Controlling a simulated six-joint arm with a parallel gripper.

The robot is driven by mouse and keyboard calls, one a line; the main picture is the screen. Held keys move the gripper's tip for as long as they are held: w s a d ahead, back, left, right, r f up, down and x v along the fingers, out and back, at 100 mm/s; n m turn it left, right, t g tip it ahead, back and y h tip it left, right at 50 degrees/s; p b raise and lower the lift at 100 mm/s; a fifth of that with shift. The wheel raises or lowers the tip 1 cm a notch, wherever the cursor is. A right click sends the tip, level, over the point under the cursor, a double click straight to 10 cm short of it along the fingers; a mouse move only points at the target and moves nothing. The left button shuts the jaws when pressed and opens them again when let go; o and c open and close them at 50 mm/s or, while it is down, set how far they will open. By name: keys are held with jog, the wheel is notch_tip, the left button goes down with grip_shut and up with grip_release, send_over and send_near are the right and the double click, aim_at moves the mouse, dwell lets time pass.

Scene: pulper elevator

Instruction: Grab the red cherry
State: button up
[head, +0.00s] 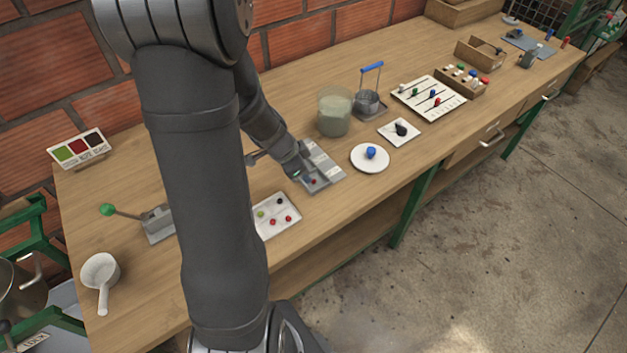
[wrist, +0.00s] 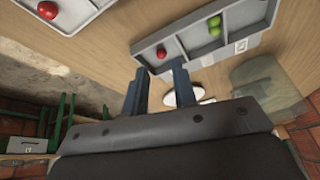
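My gripper (wrist: 160,68) is open, with a gap between its two dark fingers and nothing in it. In the wrist view a red cherry (wrist: 162,54) lies in a grey divided tray (wrist: 188,43), just beyond the fingertips and apart from them. Another red cherry (wrist: 47,10) is in a pale tray (wrist: 76,22) at top left. In the head view my gripper hangs over the grey tray (head: 334,176), with a small red cherry (head: 313,181) showing. The white tray (head: 262,232) holds two red cherries (head: 273,222), a green one and a black one.
A green-knobbed lever device (head: 157,223) and a white scoop (head: 101,272) are at left. My arm hides part of the table.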

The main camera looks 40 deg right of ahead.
aim_at(310, 184)
jog(key=shift+x, duration=2.3)
jog(key=shift+d, duration=0.2)
grip_shut()
